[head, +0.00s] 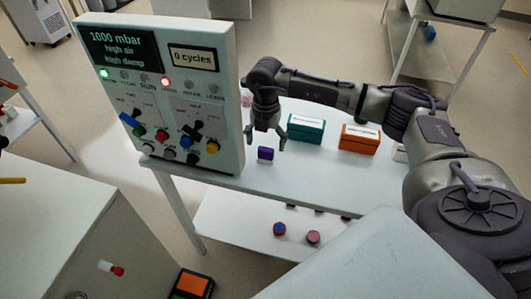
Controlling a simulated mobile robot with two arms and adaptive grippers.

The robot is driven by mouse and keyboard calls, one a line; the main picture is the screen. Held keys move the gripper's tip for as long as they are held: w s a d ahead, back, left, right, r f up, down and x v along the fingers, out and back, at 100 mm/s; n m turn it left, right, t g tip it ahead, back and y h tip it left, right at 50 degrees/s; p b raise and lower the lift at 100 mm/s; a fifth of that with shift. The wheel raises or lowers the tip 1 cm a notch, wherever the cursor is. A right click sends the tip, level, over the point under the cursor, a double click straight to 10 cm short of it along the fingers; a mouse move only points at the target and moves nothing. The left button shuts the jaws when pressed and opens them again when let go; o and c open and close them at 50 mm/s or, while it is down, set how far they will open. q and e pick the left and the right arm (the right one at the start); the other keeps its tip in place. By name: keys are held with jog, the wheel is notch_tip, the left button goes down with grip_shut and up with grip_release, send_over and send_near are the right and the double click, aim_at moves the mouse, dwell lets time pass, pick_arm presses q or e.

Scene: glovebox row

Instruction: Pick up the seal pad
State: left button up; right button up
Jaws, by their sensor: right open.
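A small purple block (265,155) stands on the white table (300,178), just right of the control panel. It may be the seal pad, but no readable label confirms this. My right gripper (265,139) points down with its fingers apart and nothing visible between them. It appears just above or behind the purple block; whether they touch cannot be told. My left gripper is not in view.
The panel (168,90) stands left of the block and reads 1000 mbar, high air, high damp, 0 cycles. A teal box (306,131) and an orange box (358,144) stand to the right. Two round pieces (279,229) (313,237) lie on the lower shelf.

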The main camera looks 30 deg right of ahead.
aim_at(266, 149)
jog(key=shift+w+f, duration=0.1)
jog(key=shift+f, duration=0.2)
notch_tip(266, 149, down, 4)
jog(key=shift+f+p, duration=0.1)
jog(key=shift+p, duration=0.85)
jog(key=shift+f, duration=0.4)
jog(key=shift+c, duration=0.5)
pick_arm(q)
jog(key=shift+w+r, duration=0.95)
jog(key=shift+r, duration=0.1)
pick_arm(e)
jog(key=c, duration=1)
